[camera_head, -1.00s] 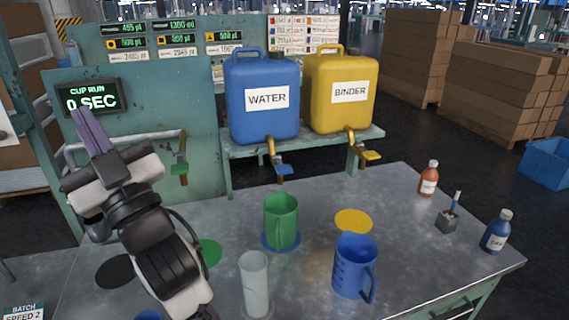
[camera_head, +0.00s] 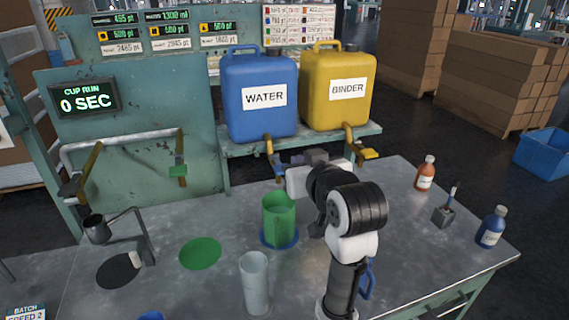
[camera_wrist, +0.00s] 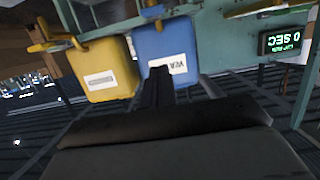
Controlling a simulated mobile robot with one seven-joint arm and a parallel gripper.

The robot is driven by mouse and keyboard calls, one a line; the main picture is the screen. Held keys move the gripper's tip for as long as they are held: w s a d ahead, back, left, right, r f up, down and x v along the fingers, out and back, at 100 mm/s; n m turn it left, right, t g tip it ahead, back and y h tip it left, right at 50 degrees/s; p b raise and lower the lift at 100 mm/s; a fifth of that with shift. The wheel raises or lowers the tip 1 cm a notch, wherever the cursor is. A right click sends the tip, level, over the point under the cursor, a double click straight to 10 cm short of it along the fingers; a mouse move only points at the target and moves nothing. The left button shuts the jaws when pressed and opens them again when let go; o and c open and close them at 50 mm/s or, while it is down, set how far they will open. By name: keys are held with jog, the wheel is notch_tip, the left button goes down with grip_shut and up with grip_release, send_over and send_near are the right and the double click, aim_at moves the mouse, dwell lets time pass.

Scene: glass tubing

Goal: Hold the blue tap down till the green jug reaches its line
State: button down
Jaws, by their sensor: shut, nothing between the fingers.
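The green jug (camera_head: 278,222) stands upright on a blue disc (camera_head: 265,241) on the bench, below the blue tap (camera_head: 279,170). Its line and the level inside cannot be made out. The blue tap hangs under the blue WATER container (camera_head: 262,98), partly hidden by my arm. My gripper (camera_head: 305,158) is beside the tap in the head view, mostly hidden by my wrist; contact cannot be told. In the wrist view, turned upside down, my shut, empty fingers (camera_wrist: 159,73) point across the blue container (camera_wrist: 168,47).
A yellow BINDER container (camera_head: 337,88) with a yellow tap (camera_head: 367,153) stands to the right. A clear cylinder (camera_head: 255,284) is in front of the jug. A blue jug (camera_head: 369,277) is mostly behind my arm. Bottles stand at the right; a green disc (camera_head: 200,253) lies clear at left.

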jog(key=shift+w, duration=0.1)
jog(key=p, duration=0.4)
send_over(279, 164)
jog(key=s+d, duration=0.1)
jog(key=s, duration=0.3)
notch_tip(279, 164, down, 2)
jog(key=f, duration=0.1)
jog(key=shift+d+f, duration=0.15)
jog(key=shift+f, duration=0.7)
jog(key=shift+d+f, duration=0.1)
jog(key=shift+f, duration=0.75)
jog(key=shift+f, duration=0.1)
notch_tip(279, 164, down, 3)
jog(key=t+y+b, duration=0.1)
jog(key=t+b, duration=0.1)
jog(key=b, duration=0.6)
jog(key=shift+s+f+t, duration=0.1)
jog(key=shift+s+t, duration=0.05)
jog(key=shift+t, duration=0.15)
